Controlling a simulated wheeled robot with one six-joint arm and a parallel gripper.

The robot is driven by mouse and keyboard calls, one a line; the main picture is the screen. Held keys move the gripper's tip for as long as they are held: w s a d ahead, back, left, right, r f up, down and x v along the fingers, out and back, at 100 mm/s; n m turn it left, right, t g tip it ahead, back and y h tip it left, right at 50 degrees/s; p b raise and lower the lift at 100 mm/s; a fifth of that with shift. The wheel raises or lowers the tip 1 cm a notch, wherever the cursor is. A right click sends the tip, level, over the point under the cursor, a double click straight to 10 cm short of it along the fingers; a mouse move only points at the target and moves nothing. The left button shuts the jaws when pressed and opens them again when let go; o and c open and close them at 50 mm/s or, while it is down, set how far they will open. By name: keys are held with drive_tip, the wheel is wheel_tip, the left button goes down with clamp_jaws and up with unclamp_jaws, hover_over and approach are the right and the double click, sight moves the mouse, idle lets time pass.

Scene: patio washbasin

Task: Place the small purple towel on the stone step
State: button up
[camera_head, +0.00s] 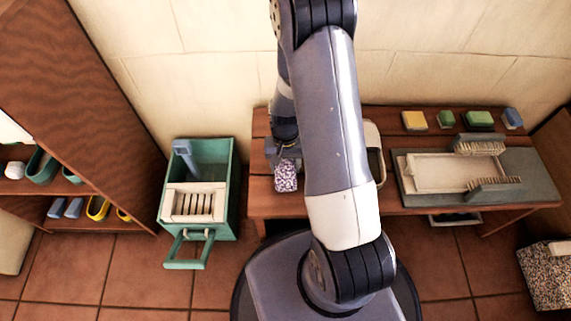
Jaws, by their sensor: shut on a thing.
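The small purple towel (286,180) shows as a purple-and-white speckled piece at the left end of the wooden table. My gripper (284,158) is right behind it and shut on it. My own arm hides part of the gripper, and I cannot tell if the towel touches the tabletop. A speckled stone-like block (549,285) stands on the floor at the lower right, cut by the picture edge. A grey slab (540,175) lies on the right of the table.
The wooden table (390,131) also bears a white basin (452,172), brushes (495,187) and several sponges (479,118). A teal crate (228,190) with an open drawer stands left of it. A wooden shelf (80,110) is further left.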

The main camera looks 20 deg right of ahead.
drive_tip(key=o, duration=1.1)
drive_tip(key=shift+f, duration=0.1)
